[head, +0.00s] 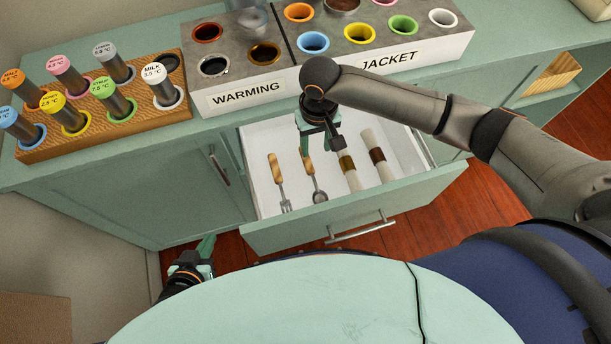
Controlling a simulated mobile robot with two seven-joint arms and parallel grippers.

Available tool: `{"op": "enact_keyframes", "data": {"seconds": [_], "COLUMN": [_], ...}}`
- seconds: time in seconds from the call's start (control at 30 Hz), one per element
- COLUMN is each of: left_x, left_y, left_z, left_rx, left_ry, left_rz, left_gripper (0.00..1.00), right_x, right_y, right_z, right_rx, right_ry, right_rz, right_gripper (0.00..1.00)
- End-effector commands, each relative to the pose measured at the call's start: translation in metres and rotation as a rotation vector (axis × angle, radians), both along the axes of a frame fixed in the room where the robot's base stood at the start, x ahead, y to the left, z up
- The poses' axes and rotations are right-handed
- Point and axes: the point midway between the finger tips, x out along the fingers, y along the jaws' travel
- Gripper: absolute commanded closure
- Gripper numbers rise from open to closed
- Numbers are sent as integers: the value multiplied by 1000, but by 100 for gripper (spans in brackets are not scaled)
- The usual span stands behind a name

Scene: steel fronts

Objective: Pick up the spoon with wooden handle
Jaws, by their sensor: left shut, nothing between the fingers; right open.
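The spoon with a wooden handle (308,168) lies in the open drawer (256,167), its handle toward the back and its metal bowl (319,196) toward the front. My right gripper (316,150) is open over the drawer, pointing down, with its fingers near the handle end of the spoon. I cannot tell whether it touches the spoon; the top of the handle is partly hidden. My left gripper (207,246) is shut and empty, low in front of the cabinet, left of the drawer.
A fork with a wooden handle (275,168) lies left of the spoon. Two pale brush-like tools with brown bands (346,164) (376,155) lie to its right. The counter above holds a wooden rack of labelled tubes (97,130) and a box marked WARMING and JACKET (290,85).

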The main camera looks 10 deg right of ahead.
Motion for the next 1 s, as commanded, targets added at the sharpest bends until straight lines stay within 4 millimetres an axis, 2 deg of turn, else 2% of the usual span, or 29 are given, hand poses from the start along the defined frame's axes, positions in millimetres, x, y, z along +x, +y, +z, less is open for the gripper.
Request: {"op": "enact_keyframes", "data": {"seconds": [0.03, 0.07, 0.27, 0.53, 0.83, 1.0], "left_x": [-2, -2, 6, 13, 12, 10], "left_y": [-7, -9, -10, -12, -20, -21], "left_z": [-17, -19, -17, -21, -24, -33], "left_rx": [-11, -16, -18, -18, -28, -27], "left_ry": [5, 7, -15, -22, -19, -7], "left_rz": [-5, -8, -10, -18, -33, -37], "left_gripper": [100, 100, 100, 100, 100, 100], "right_x": [1, 1, 0, 0, -2, -7], "right_y": [1, 1, 1, 1, 2, 3], "right_z": [-17, -20, -34, -82, -107, -134], "right_rx": [1, 2, 1, 0, 1, 0], "right_ry": [-2, -2, -1, 0, -1, -1], "right_rz": [0, 1, 1, 0, 1, 1], "right_gripper": [50, 50, 50, 50, 50, 50]}}
